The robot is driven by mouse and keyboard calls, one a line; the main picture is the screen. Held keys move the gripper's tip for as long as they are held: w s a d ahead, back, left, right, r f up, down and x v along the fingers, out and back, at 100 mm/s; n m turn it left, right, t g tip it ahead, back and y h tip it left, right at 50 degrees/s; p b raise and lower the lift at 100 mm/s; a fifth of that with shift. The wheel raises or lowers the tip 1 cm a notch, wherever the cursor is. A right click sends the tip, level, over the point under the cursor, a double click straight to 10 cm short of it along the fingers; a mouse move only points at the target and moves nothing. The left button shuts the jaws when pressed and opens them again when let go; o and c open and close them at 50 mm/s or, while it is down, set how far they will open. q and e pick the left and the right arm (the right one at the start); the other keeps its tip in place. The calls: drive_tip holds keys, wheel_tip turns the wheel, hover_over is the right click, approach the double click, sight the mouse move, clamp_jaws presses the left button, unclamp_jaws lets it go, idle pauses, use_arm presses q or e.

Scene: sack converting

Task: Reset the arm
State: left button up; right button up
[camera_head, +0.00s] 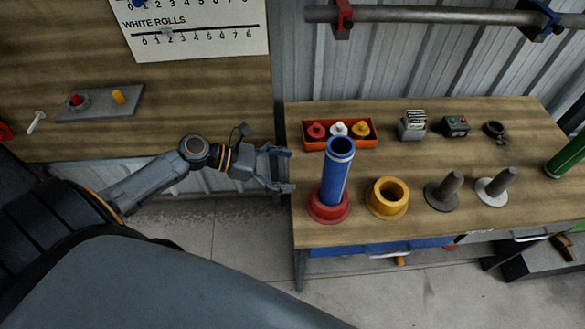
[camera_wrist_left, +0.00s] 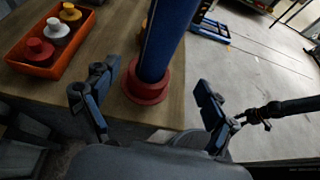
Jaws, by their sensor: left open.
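My left gripper (camera_head: 284,169) is open and empty at the left edge of the right-hand workbench. A blue roll (camera_head: 338,172) stands upright, slightly tilted in the picture, in a red flanged base (camera_head: 329,207) just right of its fingertips. In the left wrist view the open fingers (camera_wrist_left: 153,101) frame the red base (camera_wrist_left: 146,84) and the blue roll (camera_wrist_left: 167,38), which stand ahead of them, apart from the fingers. My right gripper is not in view.
The workbench (camera_head: 400,165) also holds a yellow flanged ring (camera_head: 387,197), two grey spindles (camera_head: 444,190), an orange tray (camera_head: 375,144) with coloured plugs, and small devices at the back. A second wooden table (camera_head: 200,60) is at left. A gap of floor lies between them.

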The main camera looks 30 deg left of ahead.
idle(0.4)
use_arm(q)
drive_tip(key=s+a+f+m+g+y+b, duration=0.1)
drive_tip(key=s+a+f+m+y, duration=0.2)
drive_tip(key=f, duration=0.8)
drive_tip(key=s+a+f+m+y+b, duration=0.1)
drive_tip(key=s+a+f+m+y, duration=0.15)
drive_tip(key=f, duration=0.85)
drive_tip(key=s+a+f+m+g+y+b, duration=0.1)
drive_tip(key=s+a+f+m+y, duration=0.15)
drive_tip(key=f, duration=0.75)
drive_tip(key=s+d+f+m+g+y+b, duration=0.1)
drive_tip(key=s+d+f+m, duration=0.2)
drive_tip(key=s+f+m, duration=0.3)
drive_tip(key=s+d+f+m+g+y+b, duration=0.1)
drive_tip(key=s+d+f+m+g, duration=0.1)
drive_tip(key=s+f+m, duration=0.5)
drive_tip(key=s+d+f+m+g+y+b, duration=0.1)
drive_tip(key=s+d+f+m, duration=0.3)
drive_tip(key=s, duration=1.1)
wheel_tip(320, 180, down, 4)
drive_tip(key=shift+s+d+f+m+g+b, duration=0.25)
drive_tip(key=shift+m+b, duration=0.2)
drive_tip(key=shift+m, duration=0.75)
